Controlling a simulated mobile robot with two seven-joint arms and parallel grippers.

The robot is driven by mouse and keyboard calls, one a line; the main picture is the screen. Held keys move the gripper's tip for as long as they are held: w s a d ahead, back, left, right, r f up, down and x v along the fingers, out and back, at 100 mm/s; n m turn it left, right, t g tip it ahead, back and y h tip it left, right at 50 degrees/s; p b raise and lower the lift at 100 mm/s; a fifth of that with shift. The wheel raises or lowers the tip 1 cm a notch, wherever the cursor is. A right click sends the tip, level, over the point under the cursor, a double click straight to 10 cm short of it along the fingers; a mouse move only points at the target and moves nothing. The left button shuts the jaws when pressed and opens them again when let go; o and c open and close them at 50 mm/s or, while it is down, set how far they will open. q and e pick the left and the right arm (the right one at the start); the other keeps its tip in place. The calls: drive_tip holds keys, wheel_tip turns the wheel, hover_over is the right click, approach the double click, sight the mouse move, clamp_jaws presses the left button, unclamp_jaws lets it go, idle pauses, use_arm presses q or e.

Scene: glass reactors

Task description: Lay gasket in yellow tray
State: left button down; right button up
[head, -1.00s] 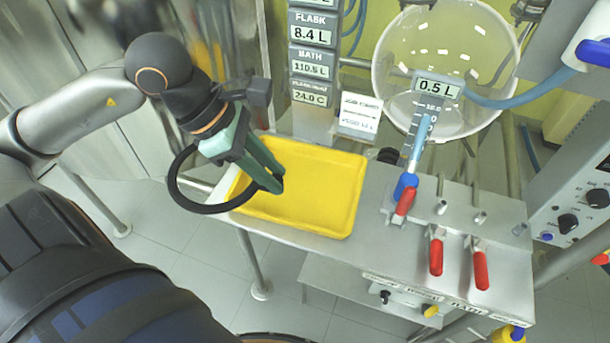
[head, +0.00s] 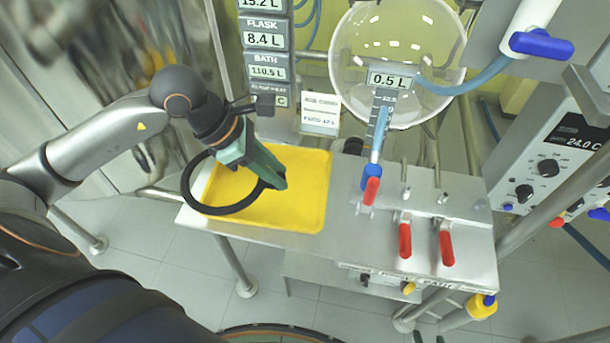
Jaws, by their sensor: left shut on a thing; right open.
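The gasket (head: 214,210) is a thin black ring in the head view. My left gripper (head: 277,179), with green fingers, is shut on the gasket's right side. The gasket hangs tilted above the left part of the yellow tray (head: 308,205), and its left edge reaches past the tray's left side. The tray is shallow and rectangular, and the part of it that shows is empty. The gripper and gasket hide some of its left half. I cannot tell how high the gasket is above the tray floor. My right gripper is not in view.
The tray sits on a steel bench (head: 345,230). Right of it are red-handled valves (head: 405,240) and a blue-tipped measuring tube (head: 378,135). A round glass vessel (head: 430,60) and a display column (head: 263,40) stand behind. Floor is clear at the front left.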

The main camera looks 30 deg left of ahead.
use_arm(q)
drive_tip(key=w+f, duration=0.2)
drive_tip(key=w+d+f, duration=0.1)
drive_tip(key=w+f, duration=0.1)
drive_tip(key=w+d+f, duration=0.1)
drive_tip(key=w+f, duration=0.1)
drive_tip(key=shift+w+d+f, duration=0.25)
drive_tip(key=shift+w+f, duration=0.1)
wheel_tip(320, 180, down, 3)
drive_tip(key=shift+f+p, duration=0.2)
drive_tip(key=shift+p, duration=0.3)
drive_tip(key=c, duration=0.7)
unclamp_jaws()
drive_tip(key=shift+w, duration=0.1)
drive_tip(key=shift+r, duration=0.1)
drive_tip(key=v, duration=1.2)
